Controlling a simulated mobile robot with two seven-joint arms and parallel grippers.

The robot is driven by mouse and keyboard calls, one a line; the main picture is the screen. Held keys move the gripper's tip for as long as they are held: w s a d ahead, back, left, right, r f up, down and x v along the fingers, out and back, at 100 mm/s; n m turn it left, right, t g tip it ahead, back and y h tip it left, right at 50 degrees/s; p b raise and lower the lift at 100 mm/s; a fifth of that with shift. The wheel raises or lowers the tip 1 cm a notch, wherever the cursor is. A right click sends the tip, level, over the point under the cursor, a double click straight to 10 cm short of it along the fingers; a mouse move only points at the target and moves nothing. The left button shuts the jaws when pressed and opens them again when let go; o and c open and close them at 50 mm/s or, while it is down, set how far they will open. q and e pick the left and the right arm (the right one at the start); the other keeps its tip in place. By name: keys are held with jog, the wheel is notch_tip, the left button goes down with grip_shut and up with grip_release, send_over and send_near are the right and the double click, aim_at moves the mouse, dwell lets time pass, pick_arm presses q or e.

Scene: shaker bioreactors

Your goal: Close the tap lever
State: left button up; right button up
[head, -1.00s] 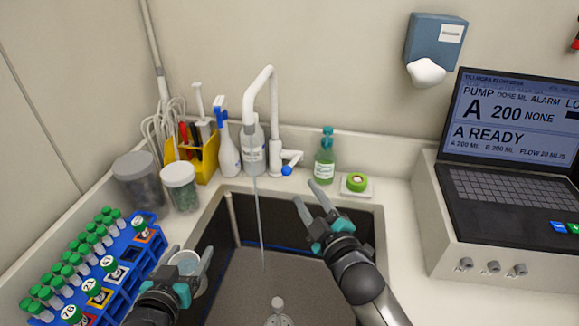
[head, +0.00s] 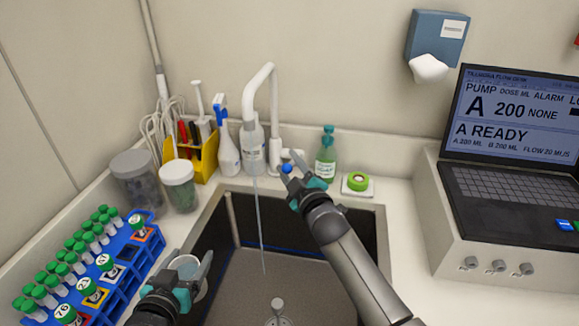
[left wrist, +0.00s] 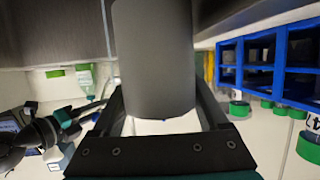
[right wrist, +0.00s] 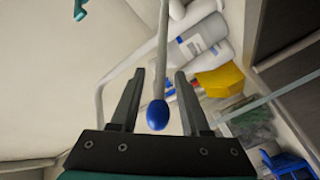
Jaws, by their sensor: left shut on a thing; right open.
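The white tap (head: 273,110) stands behind the sink, and a thin stream of water (head: 259,215) falls from its spout. Its lever ends in a blue knob (head: 286,168). My right gripper (head: 300,165) is open at the lever. In the right wrist view the blue knob (right wrist: 157,114) and its white stem lie between the open fingers, with gaps on both sides. My left gripper (head: 192,274) is shut on a pale cup (head: 188,266) at the left edge of the sink. The cup (left wrist: 153,60) fills the middle of the left wrist view.
Spray bottles (head: 227,150) and a yellow caddy (head: 203,158) stand left of the tap. A blue tube rack (head: 125,265) is at the left. The sink floor (head: 250,290) is mostly clear.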

jog(key=shift+c, duration=0.3)
grip_shut()
dwell(1.1)
